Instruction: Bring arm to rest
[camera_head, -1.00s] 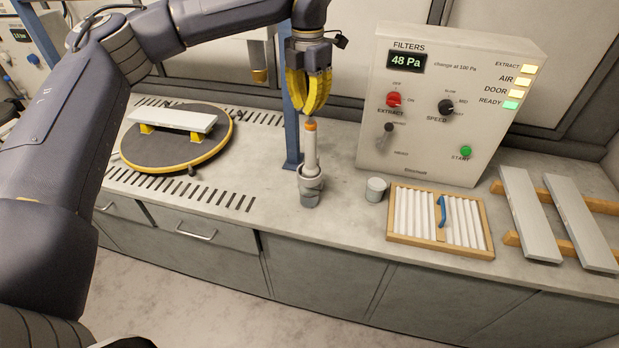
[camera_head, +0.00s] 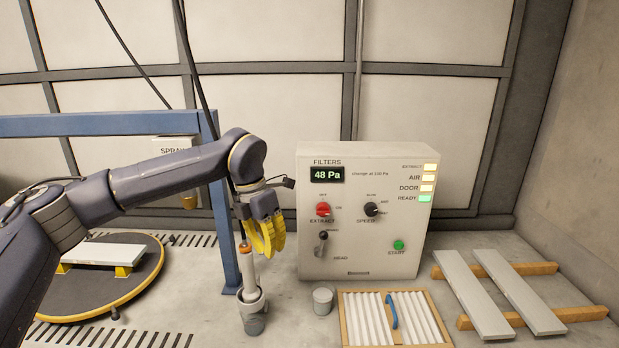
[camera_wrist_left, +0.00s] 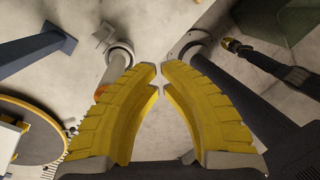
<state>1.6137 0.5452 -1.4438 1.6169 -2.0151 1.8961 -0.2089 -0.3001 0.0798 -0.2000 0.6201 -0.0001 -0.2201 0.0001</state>
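My left gripper (camera_head: 267,252) has yellow ribbed fingers and hangs just beside the orange top of a grey wand (camera_head: 250,272). The wand stands upright in a grey holder (camera_head: 252,318) on the counter. In the left wrist view the fingertips (camera_wrist_left: 161,70) almost meet, with nothing seen between them. The wand (camera_wrist_left: 117,62) shows there behind the left finger, apparently apart from it. My left arm reaches in from the left, bent down at the wrist.
A filter control box (camera_head: 360,260) stands right of the gripper, reading 48 Pa. A blue post (camera_head: 225,230) stands close at left. A round turntable (camera_head: 135,285) bears a grey board. A small cup (camera_head: 322,301), a framed filter (camera_head: 347,320) and grey planks (camera_head: 485,290) lie rightward.

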